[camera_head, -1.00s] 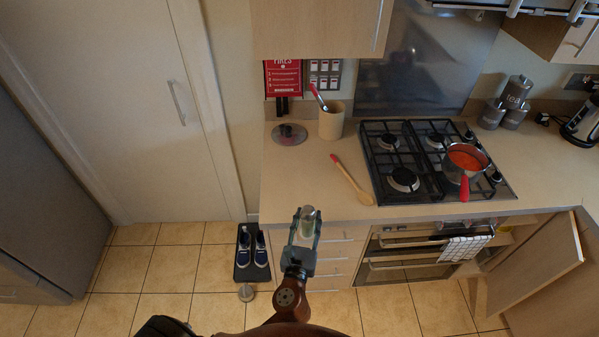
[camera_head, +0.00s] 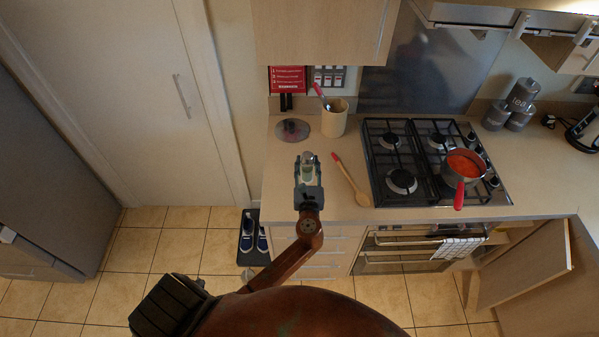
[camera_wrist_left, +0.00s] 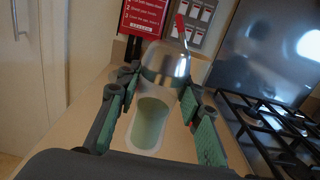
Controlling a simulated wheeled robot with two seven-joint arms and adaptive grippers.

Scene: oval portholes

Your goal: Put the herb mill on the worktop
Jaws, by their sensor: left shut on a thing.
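The herb mill (camera_head: 308,165) has a silver domed top and a pale body with a green oval window. My left gripper (camera_head: 308,174) is shut on it and holds it upright or nearly so, over the front left part of the worktop (camera_head: 277,185). In the left wrist view the mill (camera_wrist_left: 150,120) stands between the two green-padded fingers of my left gripper (camera_wrist_left: 152,112). Its lower end is hidden there, and I cannot tell whether it touches the worktop. My right gripper does not show.
A wooden spoon (camera_head: 351,181) lies just right of the mill. A utensil pot (camera_head: 334,118) and a round lid (camera_head: 292,130) stand behind. The gas hob (camera_head: 402,182) with a saucepan of red sauce (camera_head: 461,167) is to the right. An open cabinet door (camera_head: 525,264) juts out below.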

